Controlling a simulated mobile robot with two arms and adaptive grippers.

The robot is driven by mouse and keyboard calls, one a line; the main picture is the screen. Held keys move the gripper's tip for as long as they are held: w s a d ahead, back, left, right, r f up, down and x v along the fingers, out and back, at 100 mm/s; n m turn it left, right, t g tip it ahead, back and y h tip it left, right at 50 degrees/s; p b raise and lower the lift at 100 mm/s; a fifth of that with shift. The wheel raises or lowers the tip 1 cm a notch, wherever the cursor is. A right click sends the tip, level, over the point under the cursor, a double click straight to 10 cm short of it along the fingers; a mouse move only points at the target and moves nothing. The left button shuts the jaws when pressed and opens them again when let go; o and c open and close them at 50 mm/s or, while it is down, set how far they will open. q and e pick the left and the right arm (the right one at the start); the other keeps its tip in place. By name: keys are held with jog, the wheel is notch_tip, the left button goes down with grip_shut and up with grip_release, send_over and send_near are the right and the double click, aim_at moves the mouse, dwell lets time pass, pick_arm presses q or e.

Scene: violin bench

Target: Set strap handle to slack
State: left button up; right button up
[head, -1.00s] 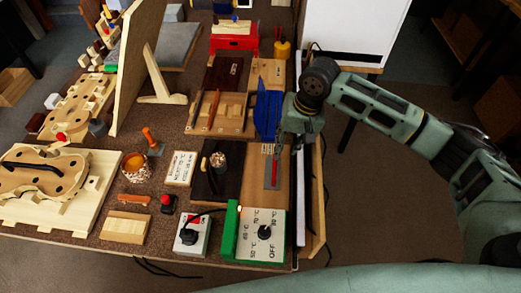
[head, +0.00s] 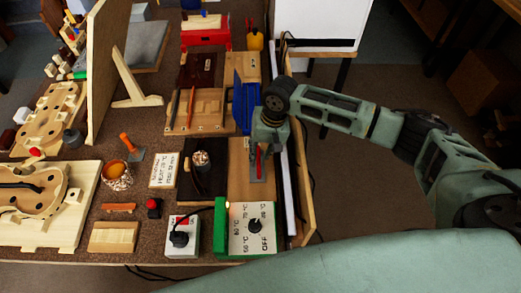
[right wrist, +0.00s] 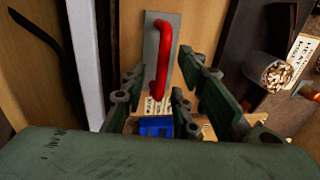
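The strap handle is a red bar (right wrist: 161,60) on a grey metal plate (right wrist: 151,42), fixed to a light wooden board, in the right wrist view. In the head view the red handle (head: 258,163) shows just below my right gripper (head: 264,148). In the right wrist view my right gripper (right wrist: 163,88) is open. Its fingers are spread to the left and right of the handle's near end, apart from it, with nothing held. Whether the fingers are level with the bar I cannot tell. My left gripper is not in view.
A blue upright piece (head: 243,103) stands behind the handle. A green-sided dial box (head: 221,225) stands in front of it. A dark board with a cup (head: 202,161) is to the left. A raised wooden edge (head: 297,190) runs along the right.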

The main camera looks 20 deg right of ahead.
jog(key=c, duration=0.6)
grip_shut()
jog(key=shift+w+a+r, duration=0.1)
jog(key=shift+a, duration=0.2)
jog(key=a, duration=0.2)
jog(key=w+a+p, duration=0.1)
jog(key=a, duration=0.1)
jog(key=a+p, duration=0.1)
jog(key=a, duration=0.1)
jog(key=shift+w, duration=0.3)
jog(key=shift+w+a, duration=0.15)
jog(key=shift+a, duration=0.25)
jog(key=shift+d, duration=0.1)
